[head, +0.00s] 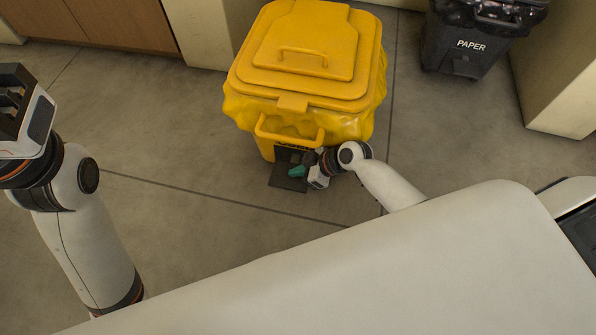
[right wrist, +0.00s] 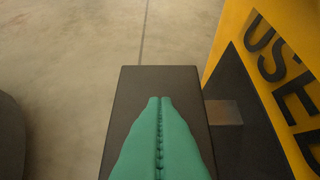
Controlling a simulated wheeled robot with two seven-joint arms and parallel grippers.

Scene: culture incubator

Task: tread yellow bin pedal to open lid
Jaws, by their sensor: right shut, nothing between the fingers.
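The yellow bin (head: 268,147) stands on the floor, its lid (head: 303,50) down. Its black pedal (head: 288,184) sticks out low at the front; in the right wrist view the pedal (right wrist: 160,78) is a dark flat plate. My right gripper (head: 297,171) is shut and empty, its teal fingers over the pedal. In the right wrist view the fingers (right wrist: 160,100) point along the plate; I cannot tell whether they touch it. My left gripper (head: 14,105) is at the far left, away from the bin, its fingertips not clearly shown.
A dark paper bin (head: 468,48) stands at the upper right beside a pale cabinet (head: 560,85). Wooden cabinet doors (head: 110,20) are at the upper left. A large white surface (head: 380,260) fills the foreground. The floor left of the yellow bin is clear.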

